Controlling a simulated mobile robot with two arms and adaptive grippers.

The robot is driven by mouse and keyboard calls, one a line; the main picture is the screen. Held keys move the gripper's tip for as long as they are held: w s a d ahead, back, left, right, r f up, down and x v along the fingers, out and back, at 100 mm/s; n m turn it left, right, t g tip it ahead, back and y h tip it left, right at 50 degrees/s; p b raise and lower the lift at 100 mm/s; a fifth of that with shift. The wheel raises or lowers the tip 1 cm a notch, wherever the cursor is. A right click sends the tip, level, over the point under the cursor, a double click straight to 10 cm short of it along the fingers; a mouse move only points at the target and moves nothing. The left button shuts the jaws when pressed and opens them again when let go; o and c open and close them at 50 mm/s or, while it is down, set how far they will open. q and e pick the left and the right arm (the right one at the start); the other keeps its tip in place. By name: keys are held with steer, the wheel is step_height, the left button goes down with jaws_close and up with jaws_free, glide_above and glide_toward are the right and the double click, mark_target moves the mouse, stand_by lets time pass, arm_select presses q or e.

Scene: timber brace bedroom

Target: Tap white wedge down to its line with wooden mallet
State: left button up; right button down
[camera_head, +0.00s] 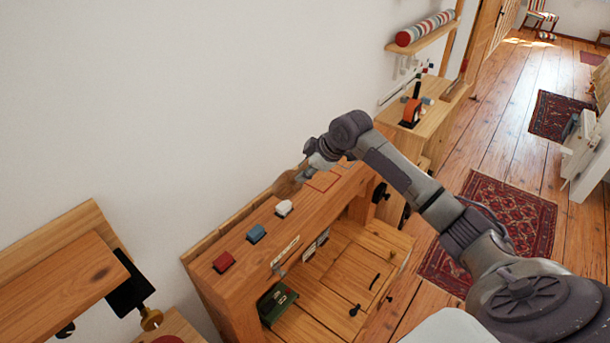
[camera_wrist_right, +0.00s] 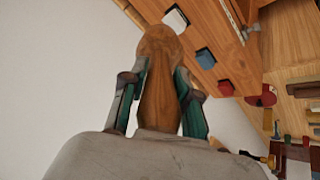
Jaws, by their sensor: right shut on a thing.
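My right gripper (camera_head: 308,174) is shut on the wooden mallet (camera_head: 288,183) above the timber beam, and the mallet's brown round end sticks out to the left. In the right wrist view the mallet (camera_wrist_right: 158,85) lies between the two green-lined fingers. The white wedge (camera_head: 284,208) stands in the beam's top, just below and in front of the mallet; it also shows in the wrist view (camera_wrist_right: 176,19). The mallet looks apart from it. The wedge's line cannot be made out. My left gripper is not in view.
A blue wedge (camera_head: 256,233) and a red wedge (camera_head: 224,262) stand in the same beam (camera_head: 238,252), left of the white one. A red outline (camera_head: 322,181) marks the beam top near my gripper. A green box (camera_head: 277,303) sits below. The wall runs close behind.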

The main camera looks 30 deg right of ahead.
mark_target(301, 188)
steer(key=shift+r, duration=0.1)
stand_by(0.5)
steer(key=shift+w+f, duration=0.1)
steer(key=shift+f, duration=0.15)
stand_by(0.3)
step_height(301, 188, down, 5)
steer(key=shift+r+b, duration=0.1)
steer(key=shift+b, duration=1.05)
step_height(301, 188, up, 3)
steer(key=p, duration=0.2)
steer(key=shift+p, duration=0.3)
steer(key=shift+r, duration=0.95)
